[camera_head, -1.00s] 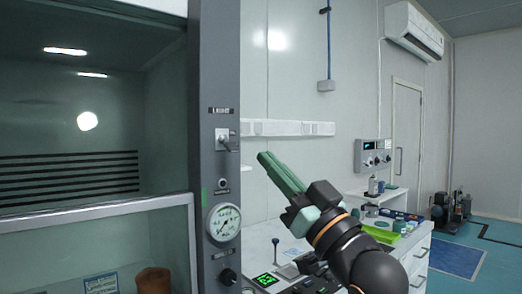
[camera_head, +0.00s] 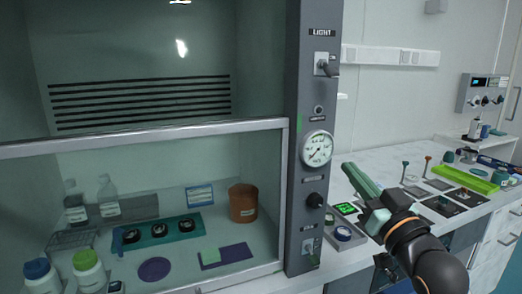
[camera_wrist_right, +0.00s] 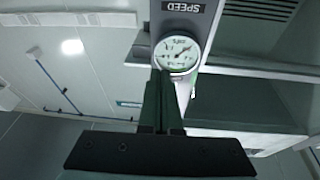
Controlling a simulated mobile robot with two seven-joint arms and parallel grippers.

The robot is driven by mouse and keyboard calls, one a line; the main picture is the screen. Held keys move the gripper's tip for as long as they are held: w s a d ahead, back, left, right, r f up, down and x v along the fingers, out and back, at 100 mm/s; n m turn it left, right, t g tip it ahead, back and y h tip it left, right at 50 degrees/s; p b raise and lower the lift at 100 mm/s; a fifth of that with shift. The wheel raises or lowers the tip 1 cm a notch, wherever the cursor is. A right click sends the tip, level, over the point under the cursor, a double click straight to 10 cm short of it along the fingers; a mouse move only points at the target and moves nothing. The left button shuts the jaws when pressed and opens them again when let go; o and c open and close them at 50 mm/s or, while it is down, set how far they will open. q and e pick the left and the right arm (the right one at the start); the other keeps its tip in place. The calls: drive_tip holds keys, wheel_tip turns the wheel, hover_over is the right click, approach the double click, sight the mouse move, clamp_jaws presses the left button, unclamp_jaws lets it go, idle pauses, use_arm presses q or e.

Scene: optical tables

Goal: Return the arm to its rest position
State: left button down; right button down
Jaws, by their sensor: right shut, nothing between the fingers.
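My right gripper (camera_head: 362,180) shows in the head view, in front of the bench and to the right of the fume hood's grey control post. Its green fingers are shut with nothing between them, and they point up and to the left. The fingers also show in the right wrist view (camera_wrist_right: 161,100), reaching toward the round gauge (camera_wrist_right: 177,53). In the head view the gauge (camera_head: 317,149) sits on the post, left of the fingers. I cannot tell the exact gap between them. My left gripper is not in view.
The fume hood's glass sash (camera_head: 150,134) is partly lowered. Behind it are an orange-brown tub (camera_head: 243,203), bottles and a teal tray (camera_head: 160,240). The light switch (camera_head: 325,66) is on the post.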

drive_tip(key=s+f+g+h+p, duration=0.1)
drive_tip(key=s+f+g+p, duration=0.15)
drive_tip(key=f, duration=1.15)
drive_tip(key=s+f+g+h+p, duration=0.1)
drive_tip(key=s+f+g, duration=0.3)
drive_tip(key=f, duration=1.1)
drive_tip(key=s+f+g+p, duration=0.1)
drive_tip(key=s+f+g, duration=0.1)
drive_tip(key=s+f, duration=0.6)
drive_tip(key=s+a+f+g+h+p, duration=0.1)
drive_tip(key=s+f+g, duration=0.1)
drive_tip(key=s+f, duration=0.7)
drive_tip(key=s, duration=0.3)
drive_tip(key=shift+a+p, duration=0.25)
drive_tip(key=shift+p, duration=0.15)
drive_tip(key=shift+g, duration=0.25)
